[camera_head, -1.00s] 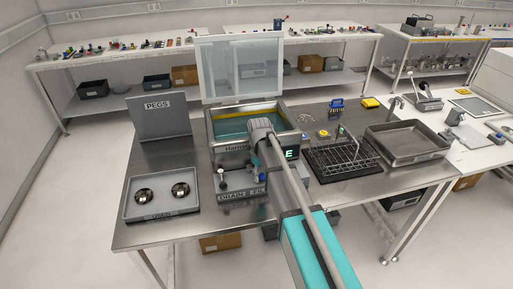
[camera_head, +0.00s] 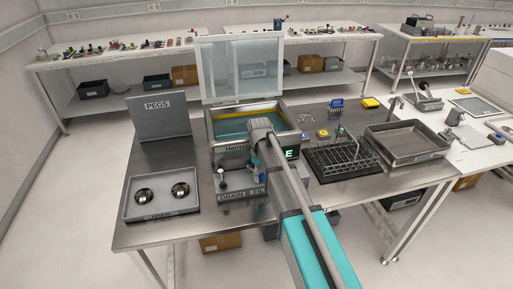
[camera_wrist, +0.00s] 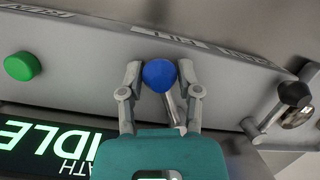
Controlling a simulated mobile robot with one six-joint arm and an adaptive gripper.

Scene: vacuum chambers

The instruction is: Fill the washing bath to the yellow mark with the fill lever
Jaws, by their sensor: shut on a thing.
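The washing bath (camera_head: 210,112) is an open metal tank at the middle of the steel table. Teal liquid and a yellow line show inside it, but I cannot tell the exact level against the line. In the wrist view the fill lever's blue ball knob (camera_wrist: 159,75) sits between my fingers, with its metal rod running down to the right. My gripper (camera_wrist: 160,78) is shut on this knob. A black-knobbed lever (camera_wrist: 294,94) stands to the right, apart from my fingers. In the head view my arm hides part of the bath's front and the lever panel.
A green button (camera_wrist: 22,66) and a display reading "IDLE" (camera_wrist: 45,145) are left of my gripper. A clear shield (camera_head: 241,68) stands behind the bath. A tray with two round metal parts (camera_head: 162,200) is left, a black wire rack (camera_head: 343,158) and steel basin (camera_head: 407,143) right.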

